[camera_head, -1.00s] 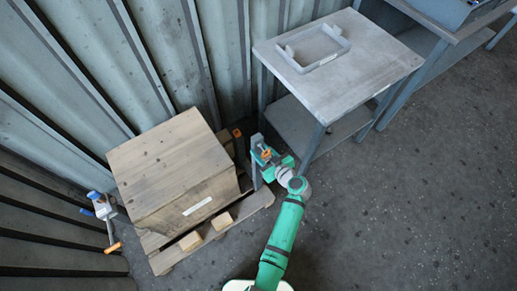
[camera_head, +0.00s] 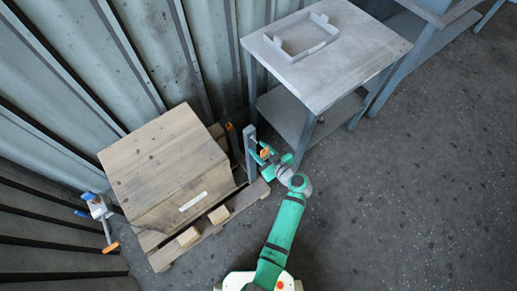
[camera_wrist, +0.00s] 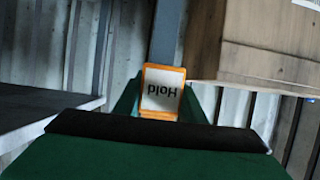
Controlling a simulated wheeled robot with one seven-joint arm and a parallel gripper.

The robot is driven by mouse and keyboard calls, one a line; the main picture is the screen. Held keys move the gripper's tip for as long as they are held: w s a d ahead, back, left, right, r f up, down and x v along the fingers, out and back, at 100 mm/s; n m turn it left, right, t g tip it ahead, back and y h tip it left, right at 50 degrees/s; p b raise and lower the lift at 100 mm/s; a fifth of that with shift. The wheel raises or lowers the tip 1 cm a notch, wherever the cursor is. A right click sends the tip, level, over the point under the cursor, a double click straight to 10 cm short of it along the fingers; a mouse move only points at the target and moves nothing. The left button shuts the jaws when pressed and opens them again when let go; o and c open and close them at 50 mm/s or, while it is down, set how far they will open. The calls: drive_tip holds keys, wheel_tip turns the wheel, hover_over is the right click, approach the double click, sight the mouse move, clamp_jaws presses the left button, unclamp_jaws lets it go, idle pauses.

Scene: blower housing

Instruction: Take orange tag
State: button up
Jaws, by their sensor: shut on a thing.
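The orange tag (camera_wrist: 162,91) is orange-edged with a white face; the word "Hold" reads upside down in the wrist view. My gripper (camera_wrist: 160,108) is shut on its lower part, with a green finger on each side. In the head view the tag (camera_head: 265,153) is a small orange spot at my gripper (camera_head: 268,156), beside a grey upright post (camera_head: 251,152). The post also shows behind the tag in the wrist view (camera_wrist: 167,35). I cannot tell whether the tag touches the post.
A wooden crate (camera_head: 165,165) stands on a pallet (camera_head: 225,211) left of my gripper. A grey table (camera_head: 350,60) with an empty tray frame (camera_head: 300,38) stands behind, to the right. A clamp-like tool (camera_head: 101,212) is at the far left. The floor (camera_head: 420,200) at right is clear.

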sight(265, 159)
drive_tip(key=s+d, duration=0.1)
drive_tip(key=s, duration=0.1)
drive_tip(key=s+d, duration=0.3)
drive_tip(key=s, duration=0.1)
drive_tip(key=shift+s+d, duration=0.3)
drive_tip(key=shift+d, duration=0.05)
idle(0.6)
drive_tip(key=w+a+f+m+t+h, duration=0.2)
drive_tip(key=a+m+h, duration=0.4)
drive_tip(key=m+h, duration=0.1)
drive_tip(key=shift+w+t+h, duration=0.15)
drive_tip(key=shift+t+h, duration=0.25)
